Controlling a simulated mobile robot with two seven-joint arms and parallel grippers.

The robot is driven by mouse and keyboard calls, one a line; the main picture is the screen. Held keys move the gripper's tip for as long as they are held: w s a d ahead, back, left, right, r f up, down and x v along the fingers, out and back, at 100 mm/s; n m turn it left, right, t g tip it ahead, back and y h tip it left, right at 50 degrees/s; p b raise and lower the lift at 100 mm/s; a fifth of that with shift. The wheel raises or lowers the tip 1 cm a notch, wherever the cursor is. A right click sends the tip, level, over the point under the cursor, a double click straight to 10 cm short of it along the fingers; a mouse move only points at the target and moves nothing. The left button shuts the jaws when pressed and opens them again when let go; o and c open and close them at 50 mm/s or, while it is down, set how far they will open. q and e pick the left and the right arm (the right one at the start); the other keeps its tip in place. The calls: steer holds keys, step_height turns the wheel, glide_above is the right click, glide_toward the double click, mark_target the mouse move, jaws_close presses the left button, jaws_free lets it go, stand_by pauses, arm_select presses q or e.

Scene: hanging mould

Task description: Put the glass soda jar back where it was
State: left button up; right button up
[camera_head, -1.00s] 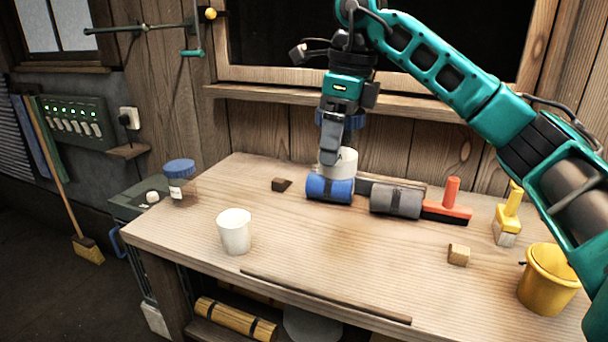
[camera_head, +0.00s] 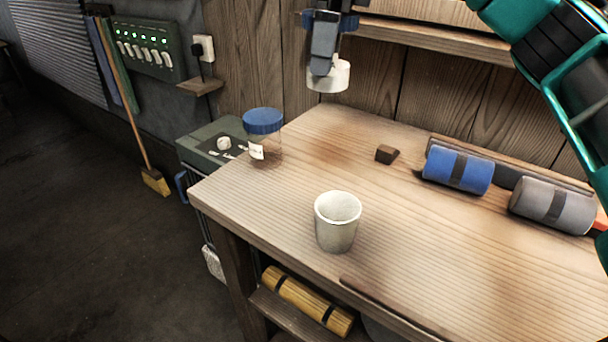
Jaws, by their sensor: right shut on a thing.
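My right gripper (camera_head: 325,55) is at the top of the head view, pointing down and shut on the glass soda jar. The jar has a blue lid (camera_head: 350,22) and white contents (camera_head: 330,77) at its bottom. The gripper hides its middle, and I cannot read a label. The jar hangs clear of the table, in front of the plank wall near the table's back left. A second clear jar (camera_head: 263,140) with a blue lid and white label stands upright at the table's left end. My left gripper is not in view.
A white cup (camera_head: 337,222) stands near the front edge of the wooden table (camera_head: 270,185). A dark block (camera_head: 387,153), a blue roll (camera_head: 458,170) and a grey roll (camera_head: 552,204) lie farther right. A window ledge (camera_head: 435,38) juts out behind. Table between second jar and dark block is clear.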

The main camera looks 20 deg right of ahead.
steer(key=shift+w+a+f, duration=0.1)
steer(key=shift+w+f, duration=0.1)
steer(key=shift+f, duration=0.05)
step_height(320, 180, down, 19)
steer(key=shift+s+f+b, duration=0.1)
steer(key=shift+f+b, duration=0.05)
steer(key=shift+b, duration=1)
steer(key=shift+f, duration=0.1)
steer(key=shift+f, duration=0.15)
steer(key=o, duration=1.2)
steer(key=r, duration=0.8)
steer(key=d+r+p, duration=0.1)
steer(key=r, duration=0.3)
steer(key=shift+s+r, duration=0.2)
steer(key=shift+s, duration=0.2)
